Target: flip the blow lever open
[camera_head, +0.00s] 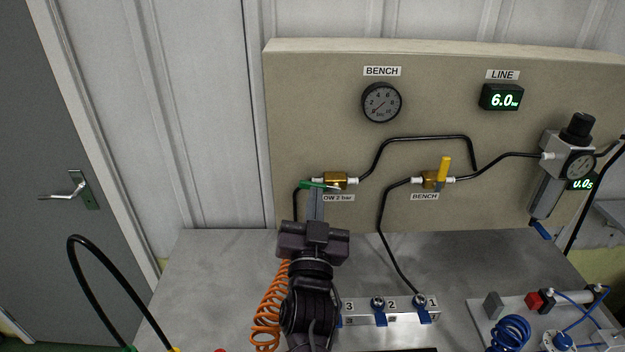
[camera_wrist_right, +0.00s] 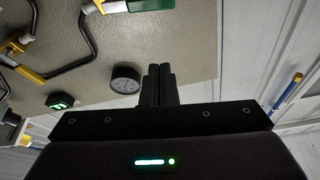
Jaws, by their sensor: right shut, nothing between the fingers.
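The blow lever (camera_head: 314,184) is a green handle on a brass valve (camera_head: 338,180), left on the beige panel. It lies nearly flat, along the pipe. The label below it (camera_head: 340,198) is partly hidden and reads "OW 2 bar". My right gripper (camera_head: 316,198) is shut and empty, fingers up, just below the lever in the head view; I cannot tell whether they touch. In the right wrist view the shut fingers (camera_wrist_right: 158,84) stand apart from the green lever (camera_wrist_right: 150,5), which is cut off by the top edge. My left gripper is not in view.
A second brass valve (camera_head: 430,180), with its yellow lever (camera_head: 444,168) upright, sits to the right, labelled BENCH. A gauge (camera_head: 381,102) and a LINE display (camera_head: 502,97) are above. A numbered manifold (camera_head: 400,308) and an orange coiled hose (camera_head: 268,315) are near my right arm.

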